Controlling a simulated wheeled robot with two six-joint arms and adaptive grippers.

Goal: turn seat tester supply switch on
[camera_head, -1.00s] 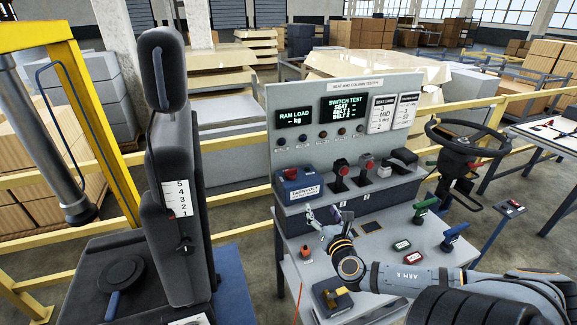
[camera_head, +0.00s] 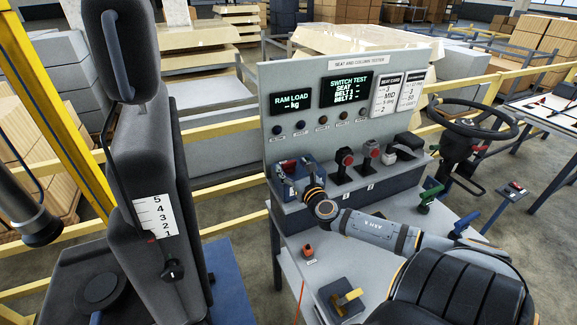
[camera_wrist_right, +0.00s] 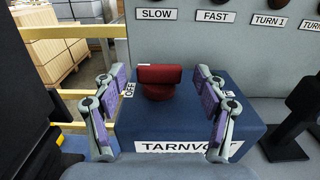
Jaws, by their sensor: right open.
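The supply switch is a red rotary knob (camera_wrist_right: 160,82) on top of a blue box (camera_wrist_right: 180,130) with a TARNVOLT label. Its grip bar lies crosswise in the right wrist view, and an OFF label (camera_wrist_right: 129,88) sits to its left. A label on its right is mostly hidden by a finger. My right gripper (camera_wrist_right: 162,100) is open, with purple-padded fingers on either side of the knob, apart from it. In the head view the right gripper (camera_head: 301,172) is over the blue box (camera_head: 292,193), partly covering it. My left gripper is out of view.
The tester panel (camera_head: 345,135) stands behind the box, with RAM LOAD and SWITCH TEST displays lit. A black seat (camera_head: 150,170) is at left, a steering wheel (camera_head: 470,118) at right.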

